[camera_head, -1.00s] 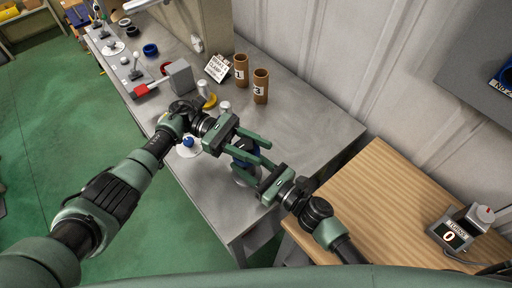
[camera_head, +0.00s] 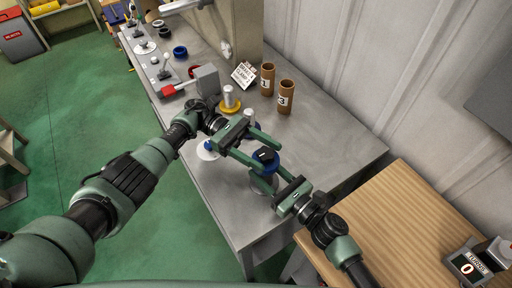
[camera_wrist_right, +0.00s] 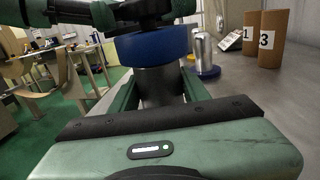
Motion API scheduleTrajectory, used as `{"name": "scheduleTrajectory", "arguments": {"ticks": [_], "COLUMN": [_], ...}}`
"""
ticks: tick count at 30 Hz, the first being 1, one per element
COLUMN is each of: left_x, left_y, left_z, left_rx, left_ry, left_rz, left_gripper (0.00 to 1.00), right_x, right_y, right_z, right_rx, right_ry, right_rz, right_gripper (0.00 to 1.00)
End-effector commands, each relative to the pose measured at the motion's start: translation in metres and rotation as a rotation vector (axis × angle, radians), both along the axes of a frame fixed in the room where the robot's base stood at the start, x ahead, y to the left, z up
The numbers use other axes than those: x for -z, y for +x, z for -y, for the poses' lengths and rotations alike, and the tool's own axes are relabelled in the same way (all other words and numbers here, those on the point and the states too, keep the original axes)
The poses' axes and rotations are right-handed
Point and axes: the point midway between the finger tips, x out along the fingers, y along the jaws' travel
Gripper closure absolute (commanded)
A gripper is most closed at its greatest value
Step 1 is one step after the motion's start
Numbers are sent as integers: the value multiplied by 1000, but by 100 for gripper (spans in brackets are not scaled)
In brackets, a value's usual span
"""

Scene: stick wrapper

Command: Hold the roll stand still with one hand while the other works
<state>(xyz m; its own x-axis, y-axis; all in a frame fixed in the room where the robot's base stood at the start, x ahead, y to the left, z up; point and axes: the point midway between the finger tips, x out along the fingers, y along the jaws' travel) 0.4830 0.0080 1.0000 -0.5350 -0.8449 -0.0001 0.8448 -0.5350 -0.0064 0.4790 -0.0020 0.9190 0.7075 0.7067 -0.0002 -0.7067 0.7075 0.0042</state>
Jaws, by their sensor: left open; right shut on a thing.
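The roll stand is a grey post (camera_wrist_right: 158,88) on a round grey base (camera_head: 258,184), standing upright near the metal bench's front end. A blue roll (camera_head: 266,162) sits at its top, also large in the right wrist view (camera_wrist_right: 155,45). My right gripper (camera_head: 270,183) is shut on the post below the roll, one finger on each side in the wrist view. My left gripper (camera_head: 266,154) is open at roll height, its fingers reaching around the roll's far and near sides. Whether they touch it is hidden.
Behind stand a silver post with a yellow ring (camera_head: 231,108), a grey block (camera_head: 207,80), and cardboard tubes marked 1 (camera_head: 267,80) and 3 (camera_head: 286,98). A white disc with a blue knob (camera_head: 208,149) lies left. A wooden table (camera_head: 400,215) is at right.

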Motion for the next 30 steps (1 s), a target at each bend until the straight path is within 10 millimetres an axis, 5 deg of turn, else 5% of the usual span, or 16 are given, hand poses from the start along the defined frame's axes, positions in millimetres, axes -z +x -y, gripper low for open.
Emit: {"name": "scheduleTrajectory", "arguments": {"ticks": [12,27,28,30], "left_x": [0,0,0,0], "left_y": [18,18,18,18], "left_z": [-28,-30,-30,-30], "left_rx": [2,2,2,2], "left_ry": [0,-1,-1,-1], "left_rz": [0,0,0,0], "left_gripper": [40,40,40,40], "right_x": [1,1,1,1], "right_y": [0,0,0,0], "right_z": [0,0,0,0], "right_rx": [0,0,0,0], "right_ry": [0,0,0,0], "right_rz": [-1,-1,-1,-1], "right_gripper": [100,100,46,29]}}
